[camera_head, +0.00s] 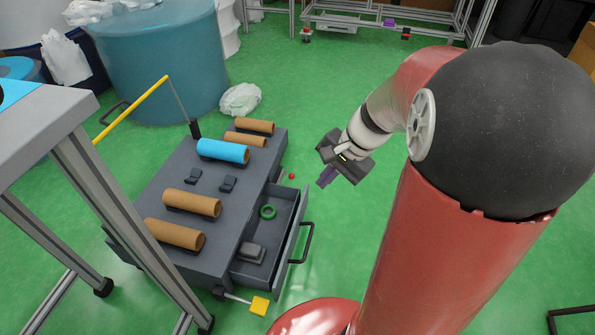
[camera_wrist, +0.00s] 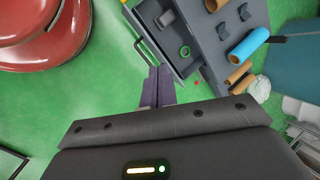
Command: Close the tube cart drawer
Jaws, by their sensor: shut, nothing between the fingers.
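The tube cart (camera_head: 210,200) is a low grey cart with brown tubes and one blue tube (camera_head: 223,151) on its top. Its drawer (camera_head: 298,225) is pulled out on the right side, with a black bar handle (camera_head: 308,243) on its front. A green ring (camera_head: 268,212) and a grey block (camera_head: 252,252) lie inside the drawer. My gripper (camera_head: 325,179) is shut and empty, above the floor to the right of the drawer front and apart from it. In the wrist view the shut fingers (camera_wrist: 157,88) appear beside the drawer front, with the handle (camera_wrist: 142,50) to their upper left.
A grey-framed table (camera_head: 60,125) stands close at the left. A yellow pedal (camera_head: 260,306) sticks out at the cart's near end. A blue bin (camera_head: 160,65) and a white bag (camera_head: 240,99) stand behind. Green floor is clear right of the drawer.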

